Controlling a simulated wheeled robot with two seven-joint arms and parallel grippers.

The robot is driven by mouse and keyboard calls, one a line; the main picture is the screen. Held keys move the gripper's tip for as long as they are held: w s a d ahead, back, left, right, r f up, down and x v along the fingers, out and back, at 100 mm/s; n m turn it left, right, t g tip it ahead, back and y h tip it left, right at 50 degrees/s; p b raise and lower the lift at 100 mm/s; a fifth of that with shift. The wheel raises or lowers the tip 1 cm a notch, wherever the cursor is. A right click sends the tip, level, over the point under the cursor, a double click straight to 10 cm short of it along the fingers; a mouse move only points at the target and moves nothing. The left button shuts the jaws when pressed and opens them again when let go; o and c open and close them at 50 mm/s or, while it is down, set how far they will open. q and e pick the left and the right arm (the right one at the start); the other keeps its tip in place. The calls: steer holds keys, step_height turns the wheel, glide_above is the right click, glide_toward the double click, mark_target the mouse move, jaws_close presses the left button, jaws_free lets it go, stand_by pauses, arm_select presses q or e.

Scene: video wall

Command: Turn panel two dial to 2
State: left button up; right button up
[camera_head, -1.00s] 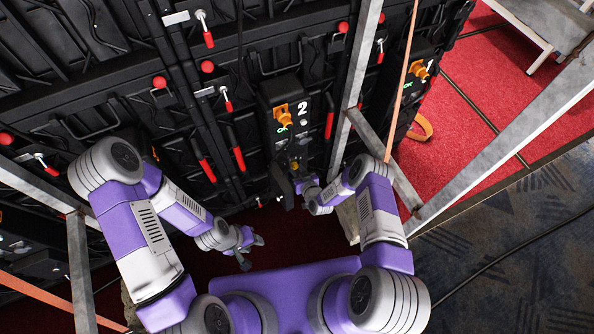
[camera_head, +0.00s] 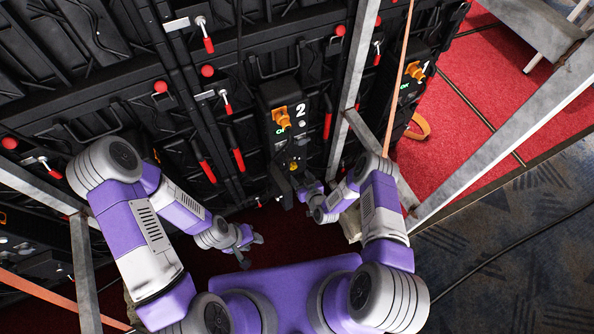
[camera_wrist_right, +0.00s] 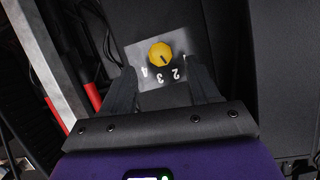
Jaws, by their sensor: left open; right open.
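The panel two unit (camera_head: 268,98) is a black box marked 2 on the video wall, with an orange connector. Its small yellow dial (camera_head: 294,166) sits low on it. In the right wrist view the round yellow dial (camera_wrist_right: 160,53) is on a grey plate with the numbers 1 to 4 below it; its dark mark points down, slightly right, but the exact number is hard to tell. My right gripper (camera_wrist_right: 162,70) is open, its fingers pointing toward the dial from either side, not visibly touching it. It is small beside the dial in the head view (camera_head: 300,186). My left gripper (camera_head: 252,250) is open and empty, low and away from the wall.
A similar unit marked 1 (camera_head: 407,85) stands to the right, behind a grey metal post (camera_head: 356,75). Red-handled latches (camera_head: 226,102) and cables cover the wall. Slanted metal bars (camera_head: 500,145) frame the right side. Red carpet (camera_head: 480,90) lies beyond.

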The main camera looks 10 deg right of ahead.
steer(key=v, duration=0.2)
steer(key=shift+s+d+r+p, duration=0.15)
steer(key=shift+s+p, duration=0.15)
steer(key=shift+s, duration=0.05)
